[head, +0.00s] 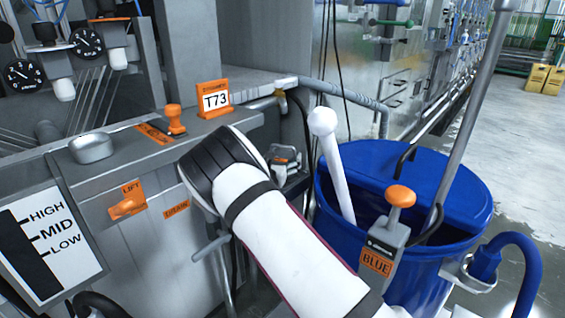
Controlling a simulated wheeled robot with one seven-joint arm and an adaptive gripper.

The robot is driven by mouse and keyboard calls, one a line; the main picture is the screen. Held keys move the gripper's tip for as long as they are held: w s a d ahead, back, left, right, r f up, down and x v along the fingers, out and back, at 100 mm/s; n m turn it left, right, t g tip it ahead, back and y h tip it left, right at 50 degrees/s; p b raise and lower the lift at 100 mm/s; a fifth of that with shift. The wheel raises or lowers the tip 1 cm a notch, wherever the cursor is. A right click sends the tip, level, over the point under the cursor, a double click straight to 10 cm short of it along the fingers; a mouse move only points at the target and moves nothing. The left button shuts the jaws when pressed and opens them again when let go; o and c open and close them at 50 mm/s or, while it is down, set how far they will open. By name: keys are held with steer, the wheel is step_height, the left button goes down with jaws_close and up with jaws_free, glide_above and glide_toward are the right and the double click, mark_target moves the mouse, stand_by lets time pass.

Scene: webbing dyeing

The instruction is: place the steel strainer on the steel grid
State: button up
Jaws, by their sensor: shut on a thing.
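My arm, white with a black ribbed end, reaches up from the bottom centre across the front of the steel machine. I cannot make out my gripper or its fingertips; they are hidden behind the arm or outside the view. I cannot identify the steel strainer or anything held. A small rounded steel dish (92,147) rests on the machine's ledge at the left; I cannot tell whether it has holes. Thin steel bars (92,95) show behind the ledge; I cannot tell whether they are the steel grid.
A blue barrel (453,190) stands at the right, holding a white rod (338,170). A BLUE-labelled dispenser (383,245) is at its front rim. Open floor (525,150) lies far right.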

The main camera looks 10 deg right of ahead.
steer(key=shift+f, duration=0.15)
steer(key=shift+f, duration=0.15)
steer(key=o, duration=1.3)
steer(key=shift+r, duration=0.2)
steer(key=p+v, duration=0.2)
steer(key=v, duration=1)
steer(key=shift+f, duration=0.1)
